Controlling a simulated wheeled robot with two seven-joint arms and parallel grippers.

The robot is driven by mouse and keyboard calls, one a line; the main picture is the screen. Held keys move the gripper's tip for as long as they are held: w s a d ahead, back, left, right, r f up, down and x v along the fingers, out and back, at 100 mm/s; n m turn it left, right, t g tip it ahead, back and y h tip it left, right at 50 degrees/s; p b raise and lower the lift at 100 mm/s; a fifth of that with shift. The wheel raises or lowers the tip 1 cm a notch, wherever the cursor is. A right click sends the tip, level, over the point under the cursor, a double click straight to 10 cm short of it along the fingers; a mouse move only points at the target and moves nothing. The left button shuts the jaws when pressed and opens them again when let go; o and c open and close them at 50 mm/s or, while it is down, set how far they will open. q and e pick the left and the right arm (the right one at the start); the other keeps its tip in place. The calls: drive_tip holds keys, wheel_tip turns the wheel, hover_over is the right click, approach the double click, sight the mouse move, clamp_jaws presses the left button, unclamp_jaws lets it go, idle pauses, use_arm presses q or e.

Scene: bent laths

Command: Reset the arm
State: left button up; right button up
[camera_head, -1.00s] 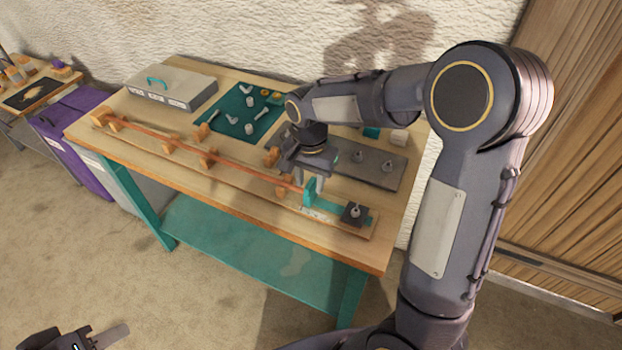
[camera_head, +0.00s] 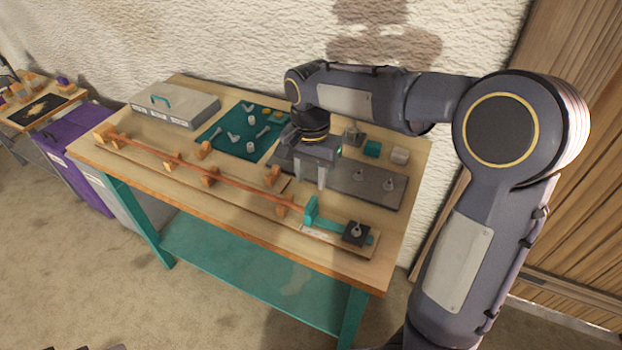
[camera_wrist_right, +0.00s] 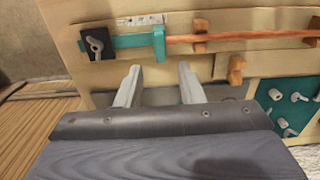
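My right gripper (camera_head: 312,175) hangs above the workbench (camera_head: 250,222), over the left part of the grey metal plate and behind the lath. In the right wrist view its two fingers (camera_wrist_right: 157,85) stand apart with nothing between them. A long reddish-brown lath (camera_head: 240,182) lies along a wooden board between wooden blocks; it also shows in the right wrist view (camera_wrist_right: 265,36). Its right end meets a teal stop (camera_head: 311,211) beside a black clamp with a knob (camera_head: 356,233). My left gripper is not identifiable; only small dark bits show at the bottom left edge.
A grey case (camera_head: 172,104) with a teal handle stands at the back left of the bench. A teal mat (camera_head: 222,138) holds several small metal parts. The grey plate (camera_head: 372,187) carries knobs. A purple cabinet (camera_head: 75,165) stands left.

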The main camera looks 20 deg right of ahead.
idle(0.3)
drive_tip(key=s+n+t+y, duration=0.3)
drive_tip(key=s+n+t, duration=0.2)
drive_tip(key=s, duration=1.6)
drive_tip(key=n, duration=0.3)
drive_tip(key=shift+s+a+f+t+y, duration=0.2)
drive_tip(key=shift+a+t+y, duration=0.15)
drive_tip(key=shift+t+y, duration=0.05)
idle(0.5)
